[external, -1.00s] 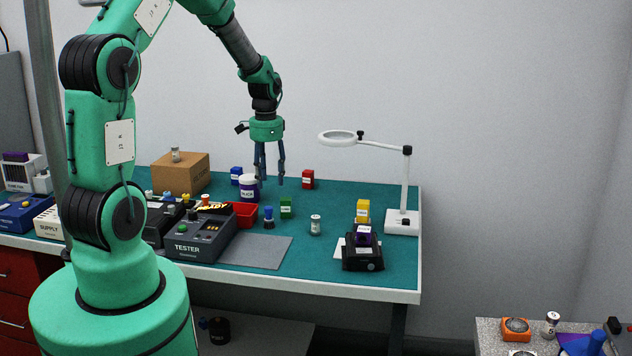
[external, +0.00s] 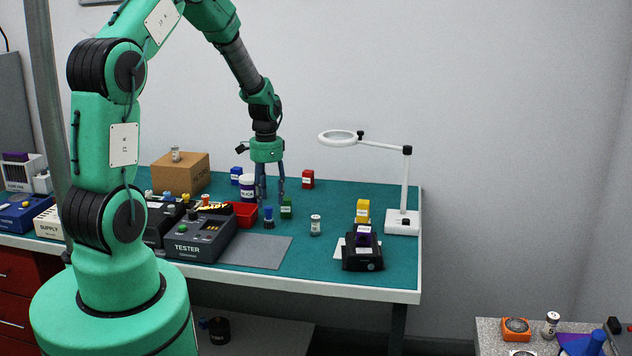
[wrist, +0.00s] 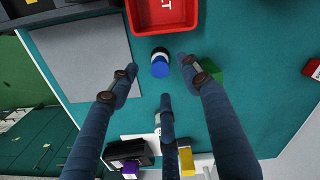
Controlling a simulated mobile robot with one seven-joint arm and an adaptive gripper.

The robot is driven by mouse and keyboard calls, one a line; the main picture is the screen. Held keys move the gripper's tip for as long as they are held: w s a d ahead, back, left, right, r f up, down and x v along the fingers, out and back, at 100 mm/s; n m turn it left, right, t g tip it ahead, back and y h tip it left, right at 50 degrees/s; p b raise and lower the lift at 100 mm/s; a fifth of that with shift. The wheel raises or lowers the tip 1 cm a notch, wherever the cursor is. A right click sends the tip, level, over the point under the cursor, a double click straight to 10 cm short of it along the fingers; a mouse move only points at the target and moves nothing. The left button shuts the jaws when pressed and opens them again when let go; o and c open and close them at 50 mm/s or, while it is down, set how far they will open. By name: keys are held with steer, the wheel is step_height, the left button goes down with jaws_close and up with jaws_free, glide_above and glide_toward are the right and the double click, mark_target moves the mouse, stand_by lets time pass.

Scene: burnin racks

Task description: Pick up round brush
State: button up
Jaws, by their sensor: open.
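The round brush appears to be the small upright piece with a blue top and a dark lower part (external: 268,216), standing on the green bench mat. In the wrist view the brush (wrist: 160,64) shows its blue end, with a black and white part behind it. My gripper (external: 269,198) points down just above the brush, its fingers spread.
A green block (external: 286,207) stands close right of the brush, near one finger. The tester (external: 198,240) is left. A small vial (external: 315,225) and a magnifier lamp (external: 402,222) stand right.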

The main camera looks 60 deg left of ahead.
mark_target(269, 218)
steer(key=shift+f, duration=1.3)
steer(key=shift+f+b, duration=0.55)
steer(key=shift+f, duration=2.05)
jaws_close()
